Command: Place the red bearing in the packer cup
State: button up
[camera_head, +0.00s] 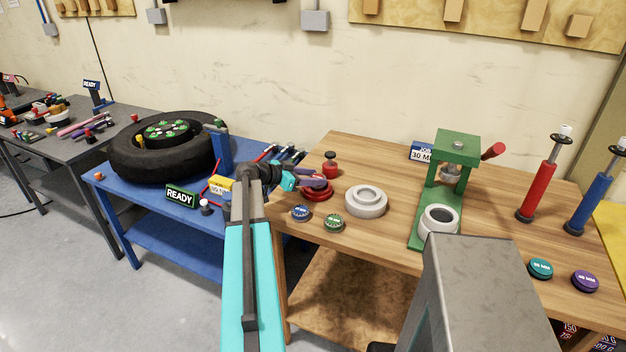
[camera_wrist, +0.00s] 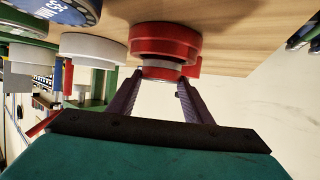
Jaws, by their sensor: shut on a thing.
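The red bearing (camera_head: 318,195) is at the left side of the wooden bench, on or just above its top; I cannot tell which. In the wrist view the red bearing (camera_wrist: 165,42) shows wide and round with a narrower grey-and-red hub. My gripper (camera_head: 312,182) is shut on this hub, one finger on each side. In the wrist view my gripper (camera_wrist: 160,84) points at the bearing. The green packer press (camera_head: 456,150) stands to the right, with a white, open cup (camera_head: 438,222) on its base. The cup looks empty.
A pale stepped ring (camera_head: 366,201) lies between bearing and press. A blue cap (camera_head: 301,213) and a green cap (camera_head: 334,223) lie in front. A red bottle (camera_head: 330,165) stands just behind the bearing. Red (camera_head: 536,190) and blue (camera_head: 588,203) pump-like cylinders stand at right.

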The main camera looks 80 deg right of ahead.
jog(key=shift+f, duration=0.65)
jog(key=shift+f, duration=0.3)
jog(key=o, duration=1.2)
jog(key=shift+r, duration=0.25)
jog(key=b+v, duration=0.2)
jog(key=v, duration=0.8)
jog(key=shift+w+a+b, duration=0.1)
jog(key=shift+a+b, duration=0.1)
jog(key=shift+b, duration=0.2)
jog(key=shift+v, duration=0.8)
jog(key=shift+r, duration=0.15)
